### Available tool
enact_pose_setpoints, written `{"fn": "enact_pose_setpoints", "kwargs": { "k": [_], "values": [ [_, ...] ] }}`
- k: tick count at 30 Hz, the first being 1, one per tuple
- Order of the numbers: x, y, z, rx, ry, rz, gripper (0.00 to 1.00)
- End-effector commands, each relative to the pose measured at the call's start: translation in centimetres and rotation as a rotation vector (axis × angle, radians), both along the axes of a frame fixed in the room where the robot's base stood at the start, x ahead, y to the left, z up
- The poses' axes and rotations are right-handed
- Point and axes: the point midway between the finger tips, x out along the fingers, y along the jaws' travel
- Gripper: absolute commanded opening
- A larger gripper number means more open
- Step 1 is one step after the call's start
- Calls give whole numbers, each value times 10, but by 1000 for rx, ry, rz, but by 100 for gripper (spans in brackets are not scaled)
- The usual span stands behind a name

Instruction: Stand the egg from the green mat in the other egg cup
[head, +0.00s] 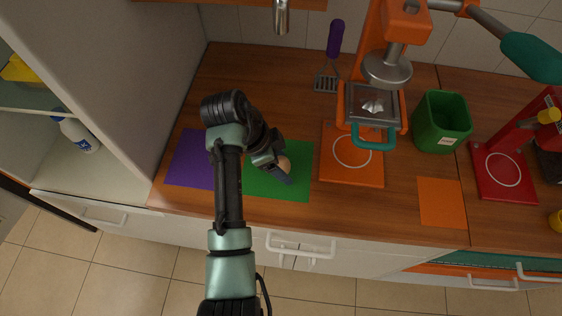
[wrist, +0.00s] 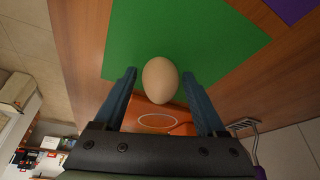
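The egg (head: 285,164) is pale tan and shows at my gripper, over the green mat (head: 290,190). In the wrist view the egg (wrist: 160,80) is between my two fingertips, with a gap on each side, in front of the edge of the green mat (wrist: 180,35). My gripper (head: 274,168) is open and low over the mat; in the wrist view my gripper (wrist: 160,82) shows both fingers spread around the egg. Part of the egg is hidden by a finger in the head view. I cannot make out an egg cup in either view.
A purple mat (head: 188,160) lies left. An orange press (head: 372,100) stands on an orange board (head: 352,165) to the right, with a spatula (head: 331,65) behind. Further right are a green bin (head: 441,122), an orange mat (head: 440,203) and a red machine (head: 515,155). A tall wall borders the left.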

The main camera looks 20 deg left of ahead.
Motion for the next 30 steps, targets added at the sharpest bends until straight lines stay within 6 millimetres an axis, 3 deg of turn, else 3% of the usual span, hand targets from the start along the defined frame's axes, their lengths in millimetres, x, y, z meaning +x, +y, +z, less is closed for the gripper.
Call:
{"fn": "enact_pose_setpoints", "kwargs": {
  "k": [1,7,8,14,30],
  "values": [
    [0,0,0,0,0,0,62],
    [0,0,0,0,0,0,26],
    [0,0,0,0,0,0,48],
    [0,0,0,0,0,0,14],
    [0,0,22,0,0,0,14]
  ]
}}
